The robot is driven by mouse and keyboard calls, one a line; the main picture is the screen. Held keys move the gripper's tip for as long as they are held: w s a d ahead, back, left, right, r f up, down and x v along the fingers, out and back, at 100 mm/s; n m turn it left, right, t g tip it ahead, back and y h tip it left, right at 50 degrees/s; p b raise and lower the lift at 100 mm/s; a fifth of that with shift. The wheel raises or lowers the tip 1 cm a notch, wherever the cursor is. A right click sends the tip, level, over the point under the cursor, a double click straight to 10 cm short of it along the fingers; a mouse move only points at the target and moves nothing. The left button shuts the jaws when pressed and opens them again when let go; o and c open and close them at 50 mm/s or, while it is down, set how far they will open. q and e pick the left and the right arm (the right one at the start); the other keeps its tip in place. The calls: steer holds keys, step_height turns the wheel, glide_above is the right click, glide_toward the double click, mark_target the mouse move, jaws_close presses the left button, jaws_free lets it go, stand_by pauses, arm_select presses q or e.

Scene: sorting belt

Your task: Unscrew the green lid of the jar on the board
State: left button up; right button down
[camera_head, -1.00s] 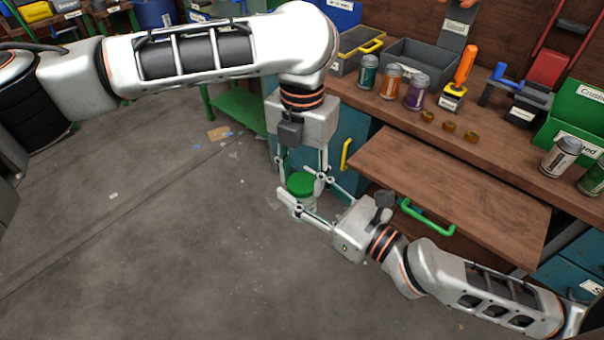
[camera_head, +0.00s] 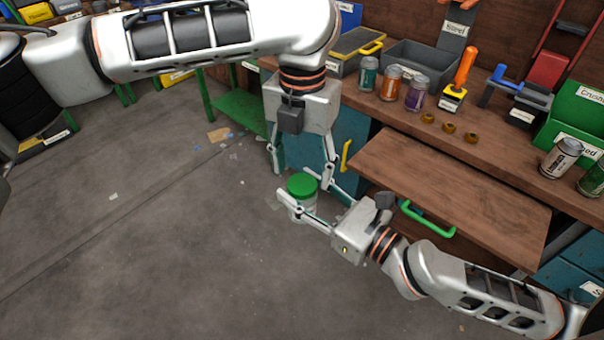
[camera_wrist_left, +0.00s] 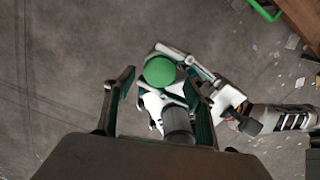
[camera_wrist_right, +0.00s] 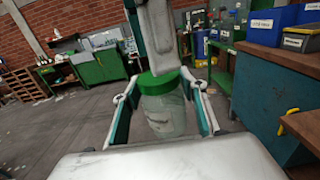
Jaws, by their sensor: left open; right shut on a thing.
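The jar (camera_head: 299,206) is clear with a label, and its green lid (camera_head: 302,184) sits on its top. My right gripper (camera_head: 306,208) is shut around the jar's body and holds it upright in the air, off the board. The right wrist view shows the jar (camera_wrist_right: 166,112) between the fingers, under the lid (camera_wrist_right: 159,82). My left gripper (camera_head: 302,168) is open and points down just above the lid, its fingers spread apart. In the left wrist view the lid (camera_wrist_left: 160,71) lies beyond the open fingertips, apart from them.
The pull-out wooden board (camera_head: 450,195) with a green handle (camera_head: 428,218) is to the right, bare. Open floor lies to the left.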

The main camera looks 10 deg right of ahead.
mark_target(302, 199)
arm_select(q)
steer(key=shift+r, duration=1.3)
step_height(302, 199, up, 2)
steer(key=shift+r+n, duration=0.15)
steer(key=shift+n, duration=0.35)
steer(key=shift+f, duration=3.9)
steer(key=shift+c, duration=0.3)
steer(key=c, duration=1.1)
steer(key=o, duration=1.2)
steer(key=shift+c, duration=0.2)
